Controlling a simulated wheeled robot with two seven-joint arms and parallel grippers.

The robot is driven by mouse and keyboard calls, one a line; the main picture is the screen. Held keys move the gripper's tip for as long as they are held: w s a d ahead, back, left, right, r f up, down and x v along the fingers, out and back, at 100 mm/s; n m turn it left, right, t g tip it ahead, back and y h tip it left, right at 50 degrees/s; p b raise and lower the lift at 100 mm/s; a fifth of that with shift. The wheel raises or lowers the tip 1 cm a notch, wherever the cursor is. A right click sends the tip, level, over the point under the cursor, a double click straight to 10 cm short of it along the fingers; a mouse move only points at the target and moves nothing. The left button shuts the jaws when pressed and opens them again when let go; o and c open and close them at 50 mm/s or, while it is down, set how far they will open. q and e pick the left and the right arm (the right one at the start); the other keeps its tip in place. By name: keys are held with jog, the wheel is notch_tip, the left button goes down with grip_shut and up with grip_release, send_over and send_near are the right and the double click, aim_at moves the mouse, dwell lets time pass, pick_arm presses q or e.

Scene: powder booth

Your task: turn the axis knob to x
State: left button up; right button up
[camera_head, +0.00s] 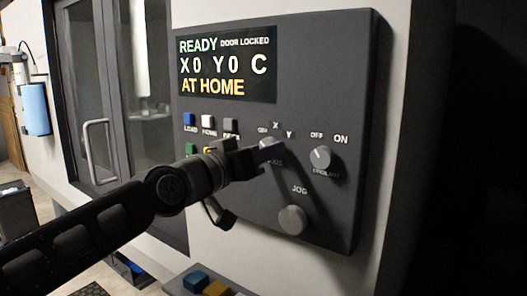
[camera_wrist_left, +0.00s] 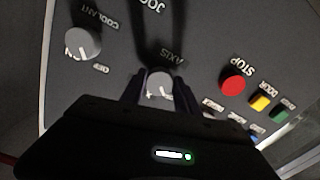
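The axis knob (camera_head: 267,144) is a grey round knob on the dark control panel (camera_head: 345,90), under small labels with X and Y. My left gripper (camera_head: 270,151) reaches in from the left and partly covers it. In the left wrist view, the axis knob (camera_wrist_left: 160,84) sits between the two fingers of my left gripper (camera_wrist_left: 161,88), one on each side. I cannot tell whether the fingers press on it. A white mark shows on the knob, but which label it points at is unclear. My right gripper is not in view.
The coolant knob (camera_head: 321,158) is to the right, and the jog knob (camera_head: 292,220) is below. Several push buttons are at the left, including a red stop button (camera_wrist_left: 233,83). The display (camera_head: 227,66) reads READY, DOOR LOCKED, AT HOME. A door handle (camera_head: 99,151) stands further left.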

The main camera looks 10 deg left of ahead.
pick_arm(q)
grip_shut()
jog(key=shift+a+m+b, duration=0.1)
jog(key=shift+m+b, duration=4.9)
jog(key=shift+b, duration=0.15)
jog(key=o, duration=0.6)
grip_release()
